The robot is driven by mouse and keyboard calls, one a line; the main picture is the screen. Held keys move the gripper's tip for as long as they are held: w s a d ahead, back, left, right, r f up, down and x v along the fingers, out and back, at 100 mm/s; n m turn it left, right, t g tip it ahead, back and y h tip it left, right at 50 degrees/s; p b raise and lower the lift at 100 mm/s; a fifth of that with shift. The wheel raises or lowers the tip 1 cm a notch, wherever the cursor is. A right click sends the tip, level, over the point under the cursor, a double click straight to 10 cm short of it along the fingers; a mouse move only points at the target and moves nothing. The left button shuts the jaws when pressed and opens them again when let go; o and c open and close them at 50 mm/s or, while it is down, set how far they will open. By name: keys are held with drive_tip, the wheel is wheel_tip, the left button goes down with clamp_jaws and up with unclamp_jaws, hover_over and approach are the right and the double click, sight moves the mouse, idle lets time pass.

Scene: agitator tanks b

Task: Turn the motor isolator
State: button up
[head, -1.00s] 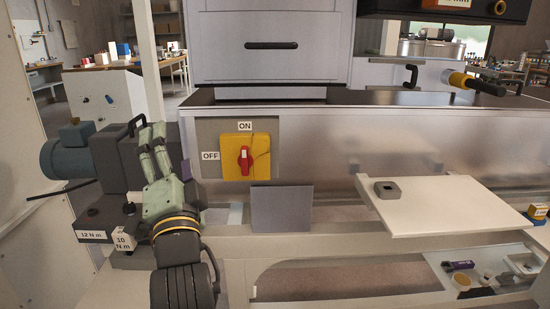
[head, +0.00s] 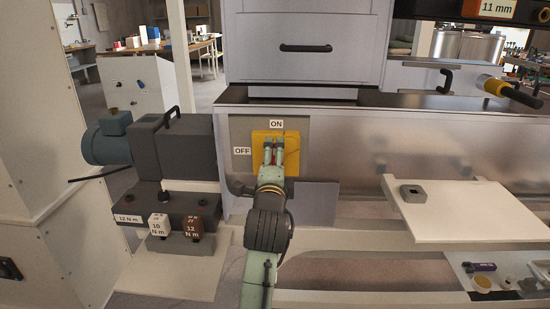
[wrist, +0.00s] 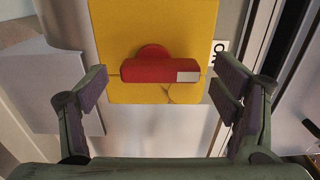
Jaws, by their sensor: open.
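The motor isolator is a yellow plate (head: 257,138) on the grey panel, with an ON label (head: 276,124) above it and an OFF label (head: 242,151) at its left. In the wrist view its red handle (wrist: 150,71) lies crosswise on the yellow plate (wrist: 190,30), its white-marked end toward the ON label (wrist: 218,50). My gripper (head: 273,145) is in front of the isolator and hides most of the handle in the head view. In the wrist view my gripper (wrist: 160,86) is open and empty, its fingers apart from the handle, one beyond each end.
A grey plate (head: 318,203) is just below right of the isolator. A white board (head: 465,215) juts out at right. A drawer handle (head: 305,48) is above.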

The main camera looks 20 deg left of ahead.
drive_tip(key=shift+w+a, duration=0.15)
drive_tip(key=shift+w, duration=0.2)
drive_tip(key=shift+c, duration=0.4)
drive_tip(key=c, duration=1.1)
